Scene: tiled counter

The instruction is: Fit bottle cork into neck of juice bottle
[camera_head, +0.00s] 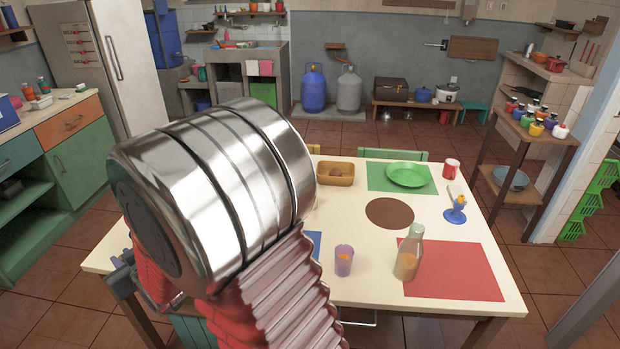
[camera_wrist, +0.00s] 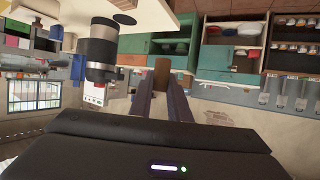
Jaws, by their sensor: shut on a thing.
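The juice bottle (camera_head: 408,255) stands upright on a red mat at the right front of the white table. It is clear glass with orange juice in its lower part. In the wrist view my gripper (camera_wrist: 161,82) is shut on a small brown piece, which looks like the bottle cork (camera_wrist: 162,68). The cork sits between the fingertips. In the head view my arm hides most of the gripper, at the table's left end, far from the bottle. The cork does not show in that view.
The red mat (camera_head: 470,275) has bare room right of the bottle. A purple tumbler (camera_head: 343,262) stands left of the bottle. A brown round mat (camera_head: 390,213) is bare.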

